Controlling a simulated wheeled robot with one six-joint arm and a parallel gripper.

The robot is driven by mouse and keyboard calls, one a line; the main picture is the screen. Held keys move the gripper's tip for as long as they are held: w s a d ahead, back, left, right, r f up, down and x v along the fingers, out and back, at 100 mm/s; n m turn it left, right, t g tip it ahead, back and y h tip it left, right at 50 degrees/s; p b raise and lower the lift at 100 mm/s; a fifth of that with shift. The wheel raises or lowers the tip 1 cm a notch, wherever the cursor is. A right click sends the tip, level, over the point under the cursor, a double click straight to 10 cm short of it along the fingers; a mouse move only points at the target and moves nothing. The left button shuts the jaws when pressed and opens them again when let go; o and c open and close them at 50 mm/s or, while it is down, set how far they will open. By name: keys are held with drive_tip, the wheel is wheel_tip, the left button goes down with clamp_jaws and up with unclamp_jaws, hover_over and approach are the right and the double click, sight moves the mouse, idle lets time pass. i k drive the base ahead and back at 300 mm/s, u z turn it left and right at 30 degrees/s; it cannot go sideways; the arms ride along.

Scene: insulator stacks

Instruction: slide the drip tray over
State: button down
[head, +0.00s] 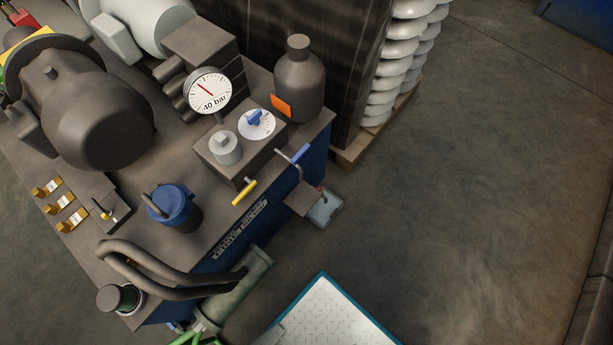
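The small pale grey tray (329,211), which looks like the drip tray, lies low beside the blue side of the machine, apparently on the floor. A brown square plate (302,199) covers part of its left side from this view. A thin pipe end with a small red part (320,189) is above the tray's upper edge. The tray's contents are too small to tell. My gripper is not in view.
The blue-sided power unit (236,222) has a gauge (209,90), blue-handled valve (300,154) and yellow lever (244,192). White insulator stacks (397,75) stand on a pallet behind. A teal-edged white panel (325,318) is at the bottom. Floor (480,190) to the right is clear.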

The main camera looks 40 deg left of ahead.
sight(321, 213)
drive_tip(key=z, duration=0.05)
drive_tip(key=k, duration=0.4)
drive_tip(key=u, duration=1.2)
drive_tip(key=k, duration=0.6)
drive_tip(key=z, duration=0.8)
drive_tip(key=i, duration=0.65)
drive_tip(key=z, duration=0.65)
drive_tip(key=i, duration=0.65)
drive_tip(key=u, duration=0.8)
drive_tip(key=i, duration=0.8)
drive_tip(key=u, duration=0.9)
